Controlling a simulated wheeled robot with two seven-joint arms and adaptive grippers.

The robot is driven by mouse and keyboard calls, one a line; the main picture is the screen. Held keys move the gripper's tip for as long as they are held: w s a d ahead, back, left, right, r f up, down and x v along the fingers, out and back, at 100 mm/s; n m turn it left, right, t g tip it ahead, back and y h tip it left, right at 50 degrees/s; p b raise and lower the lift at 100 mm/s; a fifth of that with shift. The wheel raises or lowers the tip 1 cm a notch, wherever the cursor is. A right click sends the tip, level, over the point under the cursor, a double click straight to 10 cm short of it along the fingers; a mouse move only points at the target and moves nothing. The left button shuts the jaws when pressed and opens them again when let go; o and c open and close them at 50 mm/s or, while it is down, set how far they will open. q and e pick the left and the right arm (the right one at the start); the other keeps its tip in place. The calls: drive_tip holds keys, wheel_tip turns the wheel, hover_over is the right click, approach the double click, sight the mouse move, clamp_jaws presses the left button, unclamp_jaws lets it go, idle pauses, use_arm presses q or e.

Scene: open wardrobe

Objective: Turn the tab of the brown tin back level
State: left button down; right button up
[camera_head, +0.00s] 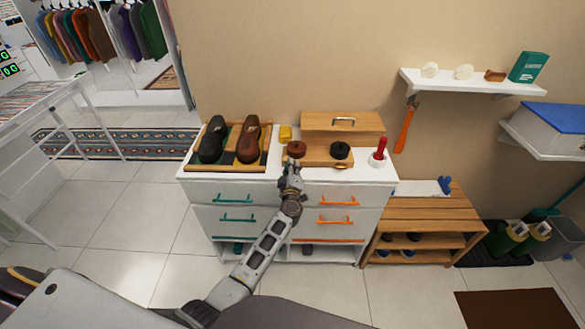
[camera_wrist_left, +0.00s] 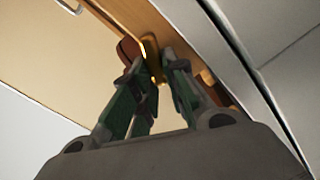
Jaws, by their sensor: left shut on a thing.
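The brown tin (camera_head: 297,148) sits on the wooden stand (camera_head: 318,159) on top of the white cabinet, left of the black tin (camera_head: 340,150). My left gripper (camera_head: 291,168) reaches up to the front of the brown tin. In the left wrist view, its green-sided fingers (camera_wrist_left: 158,68) are shut on the brass tab (camera_wrist_left: 151,50), and part of the brown tin (camera_wrist_left: 127,47) shows behind. The fingers hide much of the tab, so its exact tilt is hard to tell. My right gripper is not in view.
A wooden box (camera_head: 342,126) stands at the back. A red-handled item (camera_head: 379,151) stands at the right. The cabinet drawers (camera_head: 236,197) are shut.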

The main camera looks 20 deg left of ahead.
use_arm(q)
drive_tip(key=n, duration=0.1)
drive_tip(key=f+n+b, duration=0.1)
drive_tip(key=n, duration=0.1)
drive_tip(key=shift+a, duration=0.1)
drive_tip(key=shift+s+f+n+b, duration=0.15)
drive_tip(key=shift+n+b, duration=0.6)
drive_tip(key=shift+n, duration=0.65)
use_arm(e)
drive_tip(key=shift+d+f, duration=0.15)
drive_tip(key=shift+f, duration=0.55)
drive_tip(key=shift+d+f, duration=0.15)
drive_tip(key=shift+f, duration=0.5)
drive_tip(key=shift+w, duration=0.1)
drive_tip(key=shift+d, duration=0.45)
use_arm(q)
drive_tip(key=c, duration=1.4)
unclamp_jaws()
drive_tip(key=shift+c, duration=0.2)
drive_tip(key=shift+s+f, duration=0.1)
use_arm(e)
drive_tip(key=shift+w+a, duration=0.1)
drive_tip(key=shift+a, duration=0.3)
